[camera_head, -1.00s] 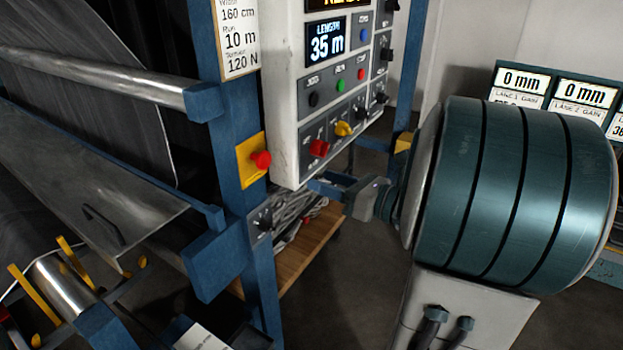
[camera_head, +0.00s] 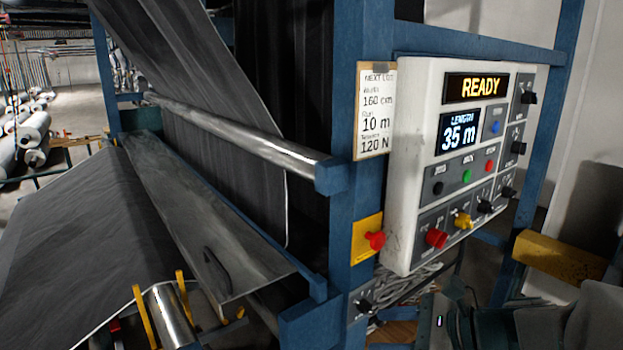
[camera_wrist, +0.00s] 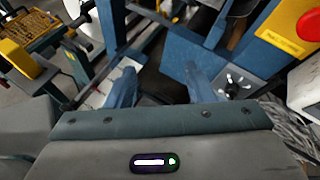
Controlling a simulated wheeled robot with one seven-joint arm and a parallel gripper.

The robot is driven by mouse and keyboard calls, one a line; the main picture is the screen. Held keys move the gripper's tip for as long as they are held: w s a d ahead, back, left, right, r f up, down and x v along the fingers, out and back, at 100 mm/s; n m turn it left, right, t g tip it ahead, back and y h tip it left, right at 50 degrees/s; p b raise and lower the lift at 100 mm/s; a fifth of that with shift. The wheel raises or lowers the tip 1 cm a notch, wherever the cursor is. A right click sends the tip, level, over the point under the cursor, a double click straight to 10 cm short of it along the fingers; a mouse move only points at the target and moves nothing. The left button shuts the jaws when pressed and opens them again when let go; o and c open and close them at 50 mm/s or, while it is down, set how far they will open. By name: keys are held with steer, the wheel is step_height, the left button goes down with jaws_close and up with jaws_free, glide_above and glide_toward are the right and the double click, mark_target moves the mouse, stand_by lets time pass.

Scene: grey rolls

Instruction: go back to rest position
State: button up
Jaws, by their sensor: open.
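My gripper (camera_wrist: 161,84) is open and empty in the wrist view, its two blue fingers apart. Between and beyond them lie blue frame parts and the dark floor. In the head view this knob (camera_head: 364,305) sits low on the blue post, and my arm fills the lower right corner. The fingertips are hard to make out there.
The white control panel (camera_head: 465,160) reads READY and 35 m. A red button (camera_head: 375,240) on a yellow plate sits beside it. A steel roller (camera_head: 240,130) and grey cloth (camera_head: 85,240) lie left. Grey rolls (camera_head: 33,128) lie far left.

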steer(key=s+f+n+g+h, duration=0.1)
steer(key=s+n+h, duration=0.3)
steer(key=n, duration=0.6)
steer(key=s+d+f+n+g+h, duration=0.1)
steer(key=s+f+n+g+h, duration=0.1)
steer(key=n+h, duration=0.5)
steer(key=s+f+n, duration=0.1)
steer(key=s+n, duration=0.1)
steer(key=n, duration=0.2)
steer(key=shift+s+d+f, duration=0.25)
steer(key=shift+s+f, duration=0.1)
steer(key=shift+s, duration=0.05)
steer(key=shift+c, duration=1.3)
steer(key=shift+a, duration=0.1)
